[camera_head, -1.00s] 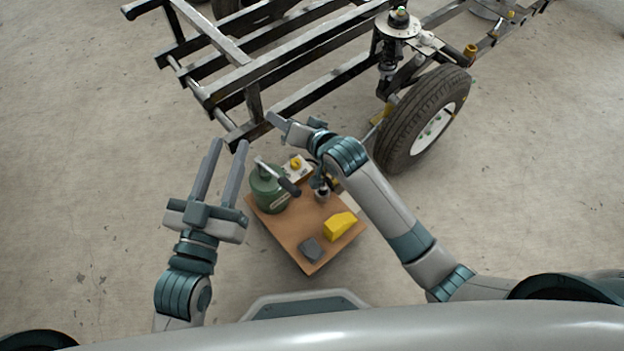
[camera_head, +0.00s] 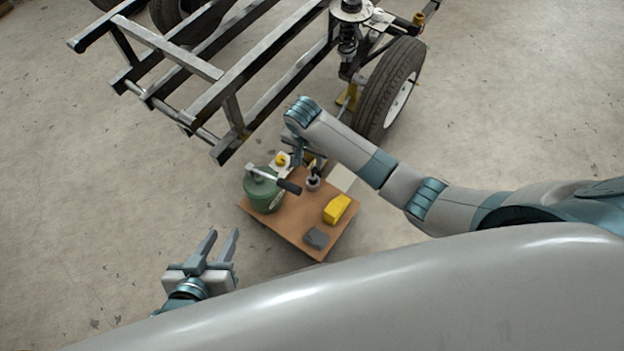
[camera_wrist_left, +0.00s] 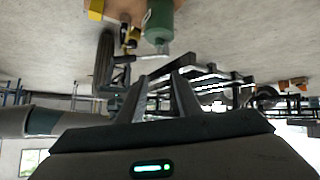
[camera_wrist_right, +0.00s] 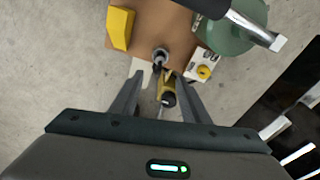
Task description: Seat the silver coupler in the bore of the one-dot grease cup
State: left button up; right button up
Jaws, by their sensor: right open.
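A small silver-grey round piece (camera_head: 313,183) with a dark top stands on the brown board; it also shows in the right wrist view (camera_wrist_right: 160,54). I cannot tell whether it is the coupler or a grease cup, and no dot mark is readable. My right gripper (camera_wrist_right: 160,84) is open and points down over the board's far edge. A yellow and black object (camera_wrist_right: 167,90) shows between its fingers, apparently below them and not gripped. In the head view the right gripper is partly hidden by its arm. My left gripper (camera_head: 221,237) is open and empty, left of the board.
A trailer frame (camera_head: 240,90) and wheel (camera_head: 388,90) stand behind.

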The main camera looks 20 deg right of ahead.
jog(key=b, duration=0.3)
send_near(312, 177)
jog(key=f, duration=0.2)
jog(key=f+b, duration=0.1)
jog(key=f, duration=0.1)
jog(key=shift+w+d+f+b, duration=0.15)
jog(key=shift+d+f+b, duration=0.15)
jog(key=shift+f, duration=0.1)
pick_arm(q)
jog(key=w+d+r+t+h, duration=0.1)
jog(key=d+r+t, duration=0.1)
jog(key=r+t, duration=0.2)
jog(key=w+d+r+t+h, duration=0.1)
jog(key=r+t, duration=0.4)
jog(key=r, duration=0.6)
jog(key=shift+w+d+r+t+h, duration=0.15)
jog(key=shift+w+d+t+h, duration=0.2)
jog(key=shift+d+h, duration=0.2)
pick_arm(e)
jog(key=shift+f, duration=0.2)
pick_arm(q)
jog(key=shift+r, duration=0.1)
pick_arm(e)
jog(key=shift+f, duration=0.15)
